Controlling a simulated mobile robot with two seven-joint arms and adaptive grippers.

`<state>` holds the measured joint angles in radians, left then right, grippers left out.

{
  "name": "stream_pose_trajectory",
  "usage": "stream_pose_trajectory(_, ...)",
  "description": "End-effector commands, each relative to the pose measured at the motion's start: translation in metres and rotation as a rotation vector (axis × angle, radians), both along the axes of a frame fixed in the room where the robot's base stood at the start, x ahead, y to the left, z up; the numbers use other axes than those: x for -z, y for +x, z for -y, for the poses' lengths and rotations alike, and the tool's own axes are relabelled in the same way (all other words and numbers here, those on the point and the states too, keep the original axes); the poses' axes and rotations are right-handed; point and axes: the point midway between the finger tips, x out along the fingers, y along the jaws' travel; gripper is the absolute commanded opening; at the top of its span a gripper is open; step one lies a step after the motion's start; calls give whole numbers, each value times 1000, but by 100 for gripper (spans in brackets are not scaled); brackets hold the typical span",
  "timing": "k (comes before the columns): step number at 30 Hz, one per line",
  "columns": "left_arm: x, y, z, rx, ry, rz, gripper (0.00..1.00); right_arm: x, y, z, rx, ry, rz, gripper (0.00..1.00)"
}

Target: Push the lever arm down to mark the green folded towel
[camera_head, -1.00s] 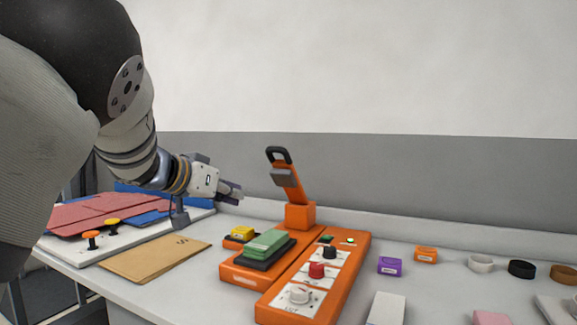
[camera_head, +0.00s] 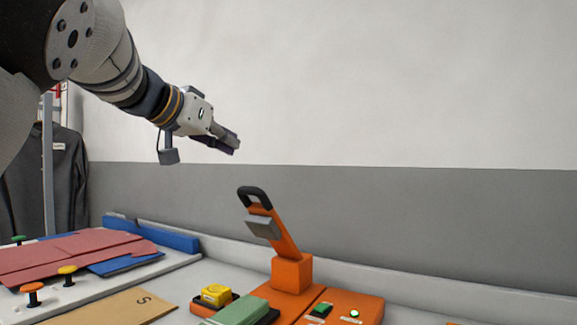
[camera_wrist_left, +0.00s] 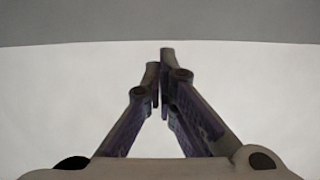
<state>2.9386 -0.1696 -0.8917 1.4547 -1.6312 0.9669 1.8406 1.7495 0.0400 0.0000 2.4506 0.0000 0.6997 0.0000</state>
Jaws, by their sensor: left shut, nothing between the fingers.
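The orange lever arm (camera_head: 284,236) stands raised and tilted to the left on its orange block, with a black loop handle at its top and a grey pad below the handle. The green folded towel (camera_head: 241,311) lies on a dark plate of the orange press, in front of and to the left of the lever's base; its lower part is cut off by the picture edge. My left gripper (camera_head: 236,143) is shut and empty, in the air above and slightly left of the handle, apart from it. In the left wrist view its fingertips (camera_wrist_left: 160,68) meet against a plain wall. My right gripper is not in view.
A yellow block (camera_head: 216,294) sits beside the towel. At left is a white board with red cloth (camera_head: 70,256), blue pieces and orange, yellow and green knobs. A brown envelope (camera_head: 108,308) lies in front. A dark garment (camera_head: 48,180) hangs at far left.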

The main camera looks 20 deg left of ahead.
Motion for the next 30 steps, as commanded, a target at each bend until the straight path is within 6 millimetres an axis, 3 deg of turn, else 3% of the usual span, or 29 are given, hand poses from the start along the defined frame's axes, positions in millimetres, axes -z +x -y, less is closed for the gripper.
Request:
stream_pose_trajectory(14,33,91,7,2,0,-3,0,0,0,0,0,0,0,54)
stream_pose_trajectory(21,57,71,5,-1,-4,1,0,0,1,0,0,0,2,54)
stream_pose_trajectory(30,63,67,5,1,-1,0,0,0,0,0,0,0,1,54)
